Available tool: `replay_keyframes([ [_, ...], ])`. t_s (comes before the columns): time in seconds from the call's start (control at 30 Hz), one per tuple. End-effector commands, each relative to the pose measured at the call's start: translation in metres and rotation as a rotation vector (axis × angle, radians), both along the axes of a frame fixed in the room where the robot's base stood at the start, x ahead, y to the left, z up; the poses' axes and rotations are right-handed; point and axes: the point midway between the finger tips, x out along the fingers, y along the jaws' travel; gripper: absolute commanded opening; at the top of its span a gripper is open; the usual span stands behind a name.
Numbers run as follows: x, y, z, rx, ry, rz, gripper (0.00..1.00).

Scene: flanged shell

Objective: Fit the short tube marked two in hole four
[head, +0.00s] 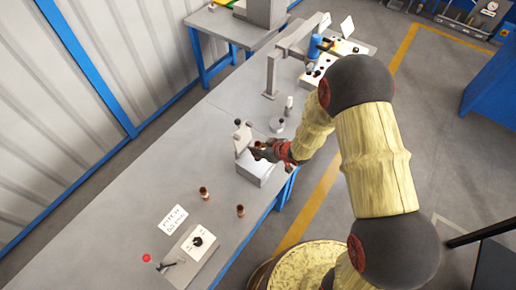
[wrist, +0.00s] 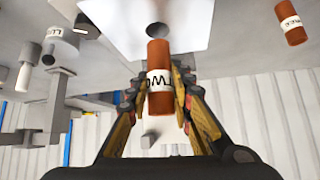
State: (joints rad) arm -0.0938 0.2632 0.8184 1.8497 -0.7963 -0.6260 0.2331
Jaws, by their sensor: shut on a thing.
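A copper-coloured short tube (wrist: 159,103) with a white band reading "TWO", upside down in the wrist view, is between the fingers of my gripper (wrist: 160,92). My gripper is shut on it. In the head view my gripper (head: 268,152) is over the pale grey block (head: 256,174) on the bench. In the wrist view a dark round hole (wrist: 158,31) in a white face lies just beyond the tube's far end. The tube appears outside it, with the gap hard to judge. I see no number at the hole.
Another copper tube, marked "THREE" (wrist: 291,25), is at the right of the wrist view. Two tubes (head: 204,193) (head: 240,211) stand on the bench (head: 140,238) in the head view. A grey post (head: 271,76) rises behind.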

Motion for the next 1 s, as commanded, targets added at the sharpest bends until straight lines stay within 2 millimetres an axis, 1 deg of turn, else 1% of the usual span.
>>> replay_keyframes([
  [0.57,0.0,0.0,0.0,0.001,-0.001,0.0,0.0],
  [1.0,0.0,0.0,-0.01,0.001,-0.001,0.0,0.0],
])
